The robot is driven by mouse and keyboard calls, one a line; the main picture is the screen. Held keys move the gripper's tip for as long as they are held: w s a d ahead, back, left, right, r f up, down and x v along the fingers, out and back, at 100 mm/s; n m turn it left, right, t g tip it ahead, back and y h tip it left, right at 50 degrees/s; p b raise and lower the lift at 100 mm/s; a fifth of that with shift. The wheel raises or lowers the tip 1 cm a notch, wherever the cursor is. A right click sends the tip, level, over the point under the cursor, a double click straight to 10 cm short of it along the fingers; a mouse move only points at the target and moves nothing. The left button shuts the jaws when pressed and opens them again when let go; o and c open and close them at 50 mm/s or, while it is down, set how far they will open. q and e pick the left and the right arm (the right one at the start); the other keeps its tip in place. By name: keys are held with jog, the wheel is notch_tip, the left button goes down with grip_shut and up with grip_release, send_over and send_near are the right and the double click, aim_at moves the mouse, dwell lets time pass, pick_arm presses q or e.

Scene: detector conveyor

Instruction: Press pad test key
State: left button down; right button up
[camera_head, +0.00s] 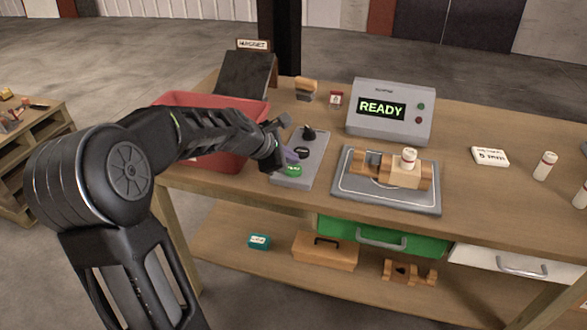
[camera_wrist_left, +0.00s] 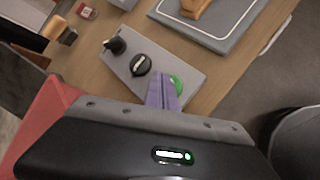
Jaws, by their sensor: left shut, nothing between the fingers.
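The grey control pad (camera_head: 312,165) lies on the bench between the red bin and the grey tray. It carries a green key (camera_head: 292,170) at its near end, a black knob (camera_head: 309,133) at its far end and a black dial (camera_head: 302,152) between them. My left gripper (camera_head: 296,156) is shut and empty, with purple fingers close above the green key. In the left wrist view the fingertips (camera_wrist_left: 163,82) overlap the left part of the green key (camera_wrist_left: 176,84); I cannot tell whether they touch it. My right gripper is not in view.
A red bin (camera_head: 235,108) stands left of the pad, close to my left arm. A display box (camera_head: 391,111) reading READY stands behind. A grey tray (camera_head: 385,197) with a wooden fixture and white bottle lies right.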

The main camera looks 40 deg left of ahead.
aim_at(291, 171)
pick_arm(q)
jog(key=shift+f, duration=0.4)
jog(key=shift+f+b, duration=0.4)
jog(key=shift+b, duration=0.05)
dwell(0.5)
dwell(0.3)
jog(key=shift+r+p, duration=0.85)
jog(key=shift+p, duration=0.05)
notch_tip(291, 171, up, 5)
jog(key=p, duration=0.5)
dwell(0.7)
